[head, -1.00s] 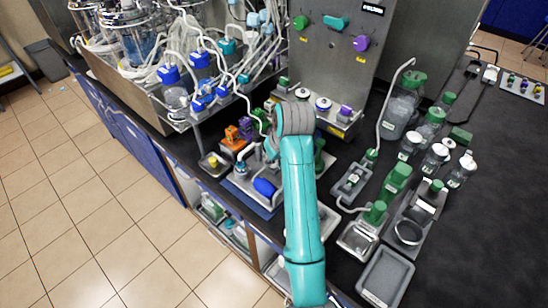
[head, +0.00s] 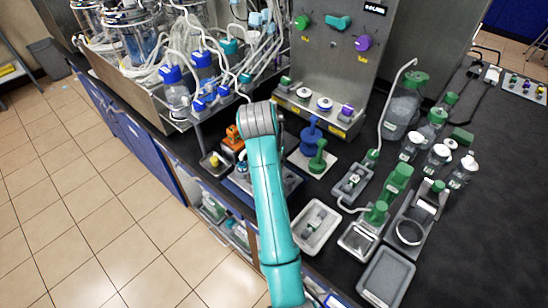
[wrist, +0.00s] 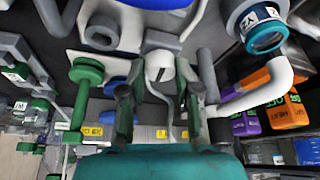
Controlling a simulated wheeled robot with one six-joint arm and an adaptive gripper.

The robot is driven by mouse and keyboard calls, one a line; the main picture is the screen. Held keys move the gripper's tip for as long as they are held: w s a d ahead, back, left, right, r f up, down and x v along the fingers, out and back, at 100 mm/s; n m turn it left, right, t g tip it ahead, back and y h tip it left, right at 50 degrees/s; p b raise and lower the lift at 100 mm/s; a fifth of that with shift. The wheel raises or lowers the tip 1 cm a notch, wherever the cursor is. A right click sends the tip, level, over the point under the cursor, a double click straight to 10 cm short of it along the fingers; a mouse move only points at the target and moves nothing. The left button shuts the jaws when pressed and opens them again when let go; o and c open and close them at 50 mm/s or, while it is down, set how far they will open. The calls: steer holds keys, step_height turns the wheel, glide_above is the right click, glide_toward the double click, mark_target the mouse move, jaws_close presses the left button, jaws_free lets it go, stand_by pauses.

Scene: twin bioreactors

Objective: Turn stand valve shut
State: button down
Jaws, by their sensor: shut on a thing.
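In the wrist view my gripper (wrist: 159,78) has its two dark fingers closed in on a pale grey-white cylindrical piece (wrist: 159,64), which I take to be the stand valve. A thin grey stem or tube runs from it. The fingers cover its sides, so its exact turn cannot be told. In the head view my teal arm hides the gripper and this piece, over the small trays near the bench's front edge.
A green-knobbed stand (head: 318,158) and a blue stand (head: 311,132) are right of my arm. In the wrist view a teal-ringed vessel (wrist: 265,32) and a white elbow tube (wrist: 277,75) are close on the right. A white tray (head: 316,229) lies nearby.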

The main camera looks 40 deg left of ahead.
steer(key=shift+f+m+h, duration=0.1)
steer(key=shift+m+h, duration=0.2)
steer(key=shift+m, duration=0.3)
steer(key=c, duration=0.8)
jaws_free()
